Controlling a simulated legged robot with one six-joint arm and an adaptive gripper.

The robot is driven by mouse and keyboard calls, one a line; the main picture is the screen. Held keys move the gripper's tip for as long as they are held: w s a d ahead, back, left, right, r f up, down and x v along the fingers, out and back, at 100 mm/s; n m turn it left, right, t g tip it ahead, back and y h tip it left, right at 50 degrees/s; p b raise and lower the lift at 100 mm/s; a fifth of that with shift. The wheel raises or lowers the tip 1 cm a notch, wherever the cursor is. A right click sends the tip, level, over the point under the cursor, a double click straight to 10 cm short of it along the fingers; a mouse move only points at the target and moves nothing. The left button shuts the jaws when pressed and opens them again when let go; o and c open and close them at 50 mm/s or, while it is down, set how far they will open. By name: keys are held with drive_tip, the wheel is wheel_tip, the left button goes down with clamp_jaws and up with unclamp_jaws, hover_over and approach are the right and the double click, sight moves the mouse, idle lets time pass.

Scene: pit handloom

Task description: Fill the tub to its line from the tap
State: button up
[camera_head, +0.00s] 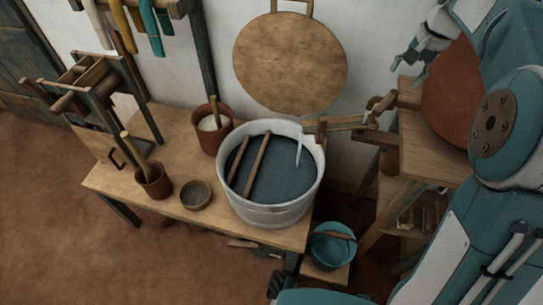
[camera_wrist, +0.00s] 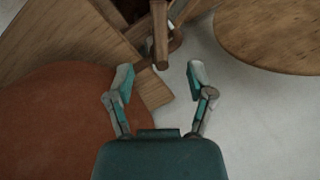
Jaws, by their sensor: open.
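The pale metal tub (camera_head: 268,214) stands on the wooden table and holds dark blue-grey liquid. Two wooden sticks (camera_head: 257,166) lie in it; I cannot make out its line. The wooden tap (camera_head: 345,123) reaches over the tub's right rim, and a pale streak like running water (camera_head: 298,150) drops from its spout into the tub. A wooden handle (camera_head: 381,106) is at the tap's right end. My gripper (camera_head: 411,62) is open and empty, above and right of the tap. In the wrist view my gripper (camera_wrist: 160,78) has a wooden bar (camera_wrist: 160,36) just beyond its spread fingertips, apparently the tap's handle.
Left of the tub on the table (camera_head: 172,136) are a brown pot of white stuff (camera_head: 211,136), a small bowl (camera_head: 195,195) and a brown cup (camera_head: 153,181). A teal bucket (camera_head: 331,246) stands low at right. A round wooden board (camera_head: 290,62) hangs behind.

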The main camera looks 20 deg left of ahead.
sight(382, 106)
drive_tip(key=f, duration=0.3)
drive_tip(key=a+f, duration=0.1)
drive_tip(key=f, duration=0.3)
drive_tip(key=w+a+f, duration=0.1)
drive_tip(key=f, duration=0.3)
drive_tip(key=shift+f, duration=0.25)
clamp_jaws()
